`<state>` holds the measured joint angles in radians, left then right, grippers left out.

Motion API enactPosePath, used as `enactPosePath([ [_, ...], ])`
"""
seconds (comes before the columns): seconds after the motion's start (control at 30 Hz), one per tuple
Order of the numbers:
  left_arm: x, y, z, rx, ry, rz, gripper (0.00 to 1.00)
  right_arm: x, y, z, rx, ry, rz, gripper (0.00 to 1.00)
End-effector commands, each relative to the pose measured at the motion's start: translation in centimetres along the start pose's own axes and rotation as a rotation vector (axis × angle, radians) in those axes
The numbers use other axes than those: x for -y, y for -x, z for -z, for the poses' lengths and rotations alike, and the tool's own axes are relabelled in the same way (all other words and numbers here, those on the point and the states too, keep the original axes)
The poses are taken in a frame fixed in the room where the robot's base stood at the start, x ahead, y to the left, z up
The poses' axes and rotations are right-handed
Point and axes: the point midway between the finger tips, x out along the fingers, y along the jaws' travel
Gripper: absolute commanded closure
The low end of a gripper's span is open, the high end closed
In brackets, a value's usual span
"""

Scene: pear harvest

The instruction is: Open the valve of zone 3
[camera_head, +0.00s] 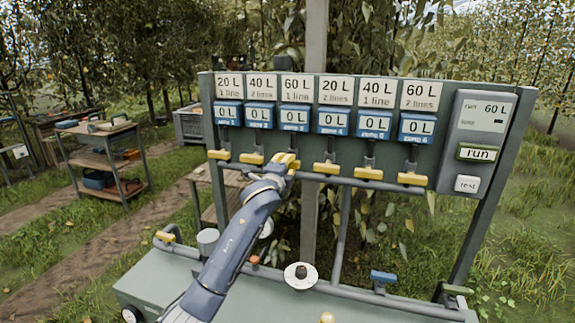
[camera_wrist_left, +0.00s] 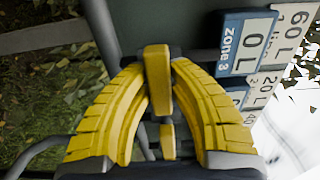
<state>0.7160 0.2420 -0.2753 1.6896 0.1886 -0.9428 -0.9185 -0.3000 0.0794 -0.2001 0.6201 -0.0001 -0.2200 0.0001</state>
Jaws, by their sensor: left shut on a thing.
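The zone 3 valve has a yellow bar handle, which shows in the left wrist view (camera_wrist_left: 157,72) below the blue zone 3 counter (camera_wrist_left: 240,45) reading 0 L. The counter also shows in the head view (camera_head: 295,118), under a 60 L, 1 line card. My left gripper (camera_head: 282,163) is at this valve. In the left wrist view its yellow fingers (camera_wrist_left: 160,88) are shut on the handle from both sides. The handle lies crosswise, about parallel to the neighbouring handle (camera_wrist_left: 168,142). In the head view the gripper partly hides it. My right gripper is not in view.
Other yellow valve handles, such as one on the right (camera_head: 411,179), stand close along the pipe. A control box (camera_head: 477,140) with run and test buttons is at the right. A bench (camera_head: 150,283) with pipes and knobs lies below. A shelf cart (camera_head: 100,160) stands at left.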

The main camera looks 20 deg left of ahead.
Motion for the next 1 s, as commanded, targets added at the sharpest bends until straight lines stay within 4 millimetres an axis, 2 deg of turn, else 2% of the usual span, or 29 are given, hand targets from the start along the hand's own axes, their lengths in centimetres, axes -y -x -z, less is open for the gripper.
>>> enactPosePath([
  [0.27,0.01,-0.01,-0.01,0.000,0.018,0.000,1.00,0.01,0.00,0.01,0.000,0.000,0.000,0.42],
  [0.47,0.01,-0.01,-0.04,0.001,0.104,0.000,1.00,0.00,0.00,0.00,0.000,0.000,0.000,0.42],
  [1.0,0.05,-0.01,-0.01,0.000,0.594,0.001,1.00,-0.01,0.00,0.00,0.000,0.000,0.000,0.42],
])
